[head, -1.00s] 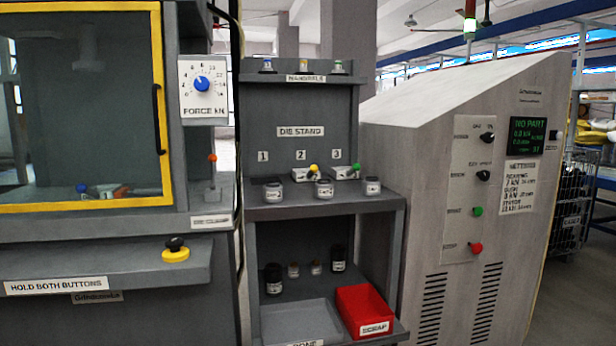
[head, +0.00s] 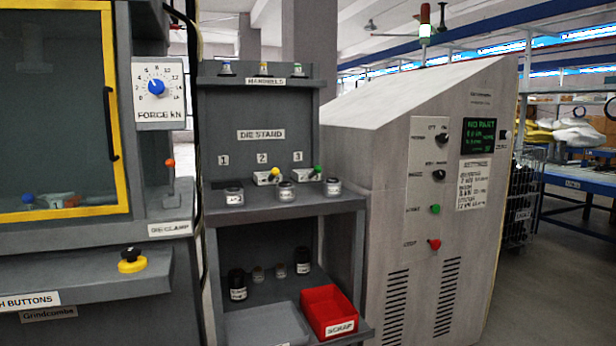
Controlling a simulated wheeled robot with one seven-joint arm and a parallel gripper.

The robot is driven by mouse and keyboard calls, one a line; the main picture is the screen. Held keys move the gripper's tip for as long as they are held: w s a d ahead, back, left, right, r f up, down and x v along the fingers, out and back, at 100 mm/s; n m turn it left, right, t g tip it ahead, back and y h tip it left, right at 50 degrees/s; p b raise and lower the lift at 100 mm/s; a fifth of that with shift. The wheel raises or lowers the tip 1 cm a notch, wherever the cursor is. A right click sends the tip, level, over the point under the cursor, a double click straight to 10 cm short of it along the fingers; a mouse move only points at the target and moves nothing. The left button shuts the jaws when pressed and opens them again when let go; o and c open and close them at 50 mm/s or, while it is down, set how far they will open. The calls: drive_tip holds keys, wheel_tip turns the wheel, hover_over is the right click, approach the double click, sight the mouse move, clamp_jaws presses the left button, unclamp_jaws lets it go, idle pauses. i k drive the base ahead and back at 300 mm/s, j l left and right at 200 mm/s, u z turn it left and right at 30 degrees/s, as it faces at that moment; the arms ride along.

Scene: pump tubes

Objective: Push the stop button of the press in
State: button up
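The red stop button (head: 434,244) sits low on the switch strip of the grey sloped control cabinet (head: 400,300), right of centre in the head view. A green button (head: 435,209) is above it, with black knobs (head: 438,174) higher up. The small label beside the red button is blurred. The press (head: 60,180) with its yellow-framed window is at the left. A black-topped yellow button (head: 132,260) is on its front ledge. My gripper is not in view.
The die stand (head: 258,80) stands between press and cabinet, with jars on its shelves and a red scrap bin (head: 328,312) low down. Open floor (head: 560,280) lies right of the cabinet, before a blue rack (head: 580,187).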

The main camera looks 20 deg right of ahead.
sight(436, 244)
drive_tip(key=z, duration=1.3)
drive_tip(key=i+l+z, duration=0.1)
drive_tip(key=i+z, duration=0.35)
drive_tip(key=i, duration=0.35)
